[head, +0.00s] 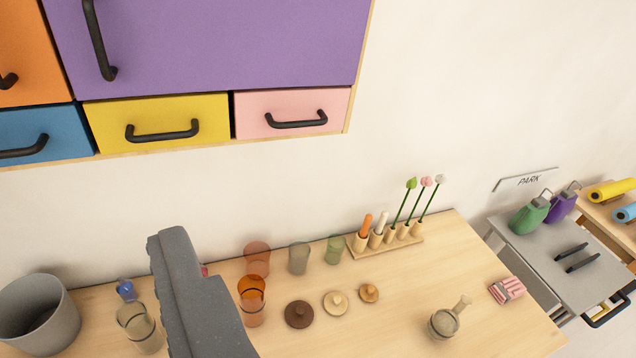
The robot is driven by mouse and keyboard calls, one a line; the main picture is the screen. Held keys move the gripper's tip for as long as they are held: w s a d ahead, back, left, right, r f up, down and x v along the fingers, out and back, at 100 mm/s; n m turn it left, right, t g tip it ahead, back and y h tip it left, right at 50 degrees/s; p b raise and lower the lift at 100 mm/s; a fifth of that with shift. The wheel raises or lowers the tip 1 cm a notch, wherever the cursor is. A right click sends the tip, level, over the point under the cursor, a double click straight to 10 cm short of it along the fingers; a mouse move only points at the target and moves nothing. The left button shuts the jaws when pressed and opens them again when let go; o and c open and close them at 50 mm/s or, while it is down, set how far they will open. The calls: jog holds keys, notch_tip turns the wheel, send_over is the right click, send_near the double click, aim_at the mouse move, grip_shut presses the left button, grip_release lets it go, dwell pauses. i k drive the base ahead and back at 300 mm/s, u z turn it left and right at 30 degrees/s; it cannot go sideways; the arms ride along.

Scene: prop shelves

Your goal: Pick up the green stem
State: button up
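A thin green stem with a green bud (411,184) stands upright, leaning slightly, in a wooden block with holes (372,250) at the back of the table. Right beside it stand two similar green stems, one with a pink bud (426,181) and one with a white bud (440,179). An orange peg (367,224) and a pale peg (381,223) stand in the same block, to the left. A dark grey part of my gripper (187,260) rises from the bottom left, well away from the stems. Its fingertips cannot be made out, and it hides part of the table.
A grey bin (40,315) is at left. Coloured drawers (155,120) hang above. A grey cart (540,250) holds jugs at right.

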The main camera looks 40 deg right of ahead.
aim_at(411, 184)
jog(key=z, duration=1.3)
